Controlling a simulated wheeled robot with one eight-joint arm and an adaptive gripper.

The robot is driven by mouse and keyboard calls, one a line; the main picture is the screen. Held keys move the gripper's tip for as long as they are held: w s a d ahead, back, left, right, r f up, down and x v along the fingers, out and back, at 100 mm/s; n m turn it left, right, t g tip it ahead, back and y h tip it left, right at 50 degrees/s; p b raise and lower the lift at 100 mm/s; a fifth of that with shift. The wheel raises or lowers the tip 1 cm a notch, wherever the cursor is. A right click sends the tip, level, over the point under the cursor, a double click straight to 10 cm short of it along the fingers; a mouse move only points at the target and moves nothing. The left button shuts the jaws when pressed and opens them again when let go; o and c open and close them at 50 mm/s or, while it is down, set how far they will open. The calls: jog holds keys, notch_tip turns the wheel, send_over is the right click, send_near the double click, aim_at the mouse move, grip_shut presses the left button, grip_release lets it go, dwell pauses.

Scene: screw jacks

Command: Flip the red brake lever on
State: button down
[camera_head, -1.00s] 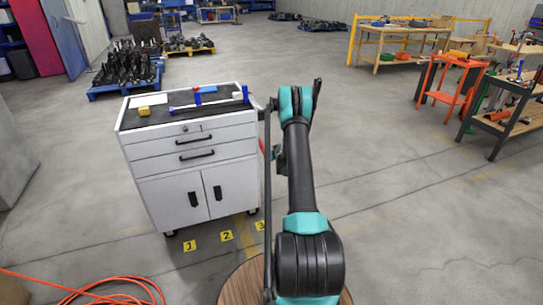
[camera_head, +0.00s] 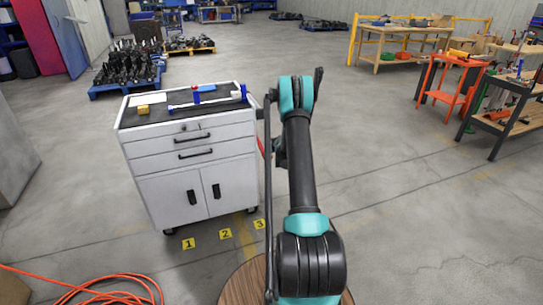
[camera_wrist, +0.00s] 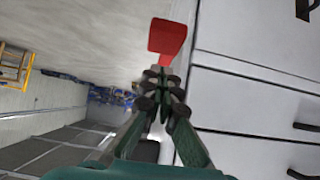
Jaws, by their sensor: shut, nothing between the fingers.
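The red brake lever (camera_wrist: 168,38) shows in the wrist view as a flat red paddle beside the white cabinet's side. In the head view only a sliver of red (camera_head: 261,146) shows at the cabinet's right edge, partly hidden by my arm. My gripper (camera_wrist: 161,76) is shut and empty, its fingertips close together just below the lever's lower end in the wrist picture. I cannot tell whether they touch it. In the head view my gripper is mostly hidden behind my arm.
The white wheeled cabinet (camera_head: 190,160) has drawers and doors, with a yellow block (camera_head: 143,110) and blue, red and white parts on its dark top. An orange cable (camera_head: 110,285) lies on the floor at lower left. The floor right of my arm is clear.

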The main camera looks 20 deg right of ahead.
jog(key=v, duration=0.9)
jog(key=shift+s+f, duration=0.25)
